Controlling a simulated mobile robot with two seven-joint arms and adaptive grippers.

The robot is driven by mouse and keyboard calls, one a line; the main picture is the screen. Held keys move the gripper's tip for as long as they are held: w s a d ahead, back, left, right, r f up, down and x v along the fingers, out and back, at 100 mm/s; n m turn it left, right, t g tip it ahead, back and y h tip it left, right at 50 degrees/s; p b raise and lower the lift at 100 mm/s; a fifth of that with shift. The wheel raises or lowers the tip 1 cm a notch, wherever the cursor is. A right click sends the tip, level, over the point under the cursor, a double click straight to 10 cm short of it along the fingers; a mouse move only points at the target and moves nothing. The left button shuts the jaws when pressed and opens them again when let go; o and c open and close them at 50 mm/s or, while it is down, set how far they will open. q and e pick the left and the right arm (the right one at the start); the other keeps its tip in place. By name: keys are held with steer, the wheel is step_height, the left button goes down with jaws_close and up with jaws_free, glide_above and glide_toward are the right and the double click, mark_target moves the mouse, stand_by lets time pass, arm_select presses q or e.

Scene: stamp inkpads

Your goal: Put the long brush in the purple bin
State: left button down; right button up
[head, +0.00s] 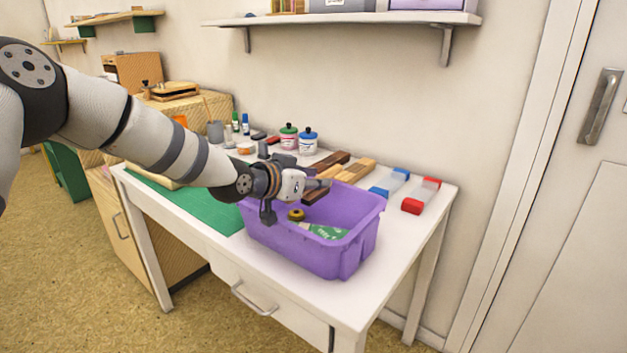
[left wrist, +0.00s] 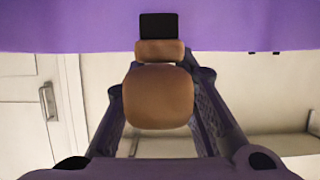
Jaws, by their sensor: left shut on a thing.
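The purple bin (head: 312,254) stands at the front of the white table. Its wall also fills the top of the left wrist view (left wrist: 70,35). My left gripper (head: 318,184) is over the bin's far side in the head view. It is shut on a brown, rounded piece with a black far end, apparently the long brush (left wrist: 158,97), seen nearly end-on in the left wrist view. Its full length is hidden, and the head view does not clearly show whether it touches the bin. My right gripper is not in view.
The bin holds a yellow-brown roll (head: 296,214) and a green packet (head: 328,231). A green mat (head: 205,207) lies left.

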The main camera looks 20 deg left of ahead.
mark_target(321, 175)
arm_select(q)
steer(key=shift+f, duration=0.55)
steer(key=c, duration=1.3)
jaws_free()
steer(key=shift+c, duration=0.2)
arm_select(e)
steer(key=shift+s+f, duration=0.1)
arm_select(q)
steer(key=shift+r, duration=0.1)
steer(key=shift+r, duration=0.3)
steer(key=s+r, duration=0.1)
steer(key=s+a+r+p, duration=0.1)
steer(key=shift+s+r, duration=0.25)
steer(key=shift+r, duration=0.05)
steer(key=p+v, duration=0.1)
steer(key=v, duration=0.3)
steer(key=p+v, duration=0.1)
steer(key=v, duration=0.3)
steer(key=shift+s+a+f, duration=0.1)
steer(key=shift+s, duration=0.25)
steer(key=shift+s+f, duration=0.15)
steer(key=shift+f, duration=0.05)
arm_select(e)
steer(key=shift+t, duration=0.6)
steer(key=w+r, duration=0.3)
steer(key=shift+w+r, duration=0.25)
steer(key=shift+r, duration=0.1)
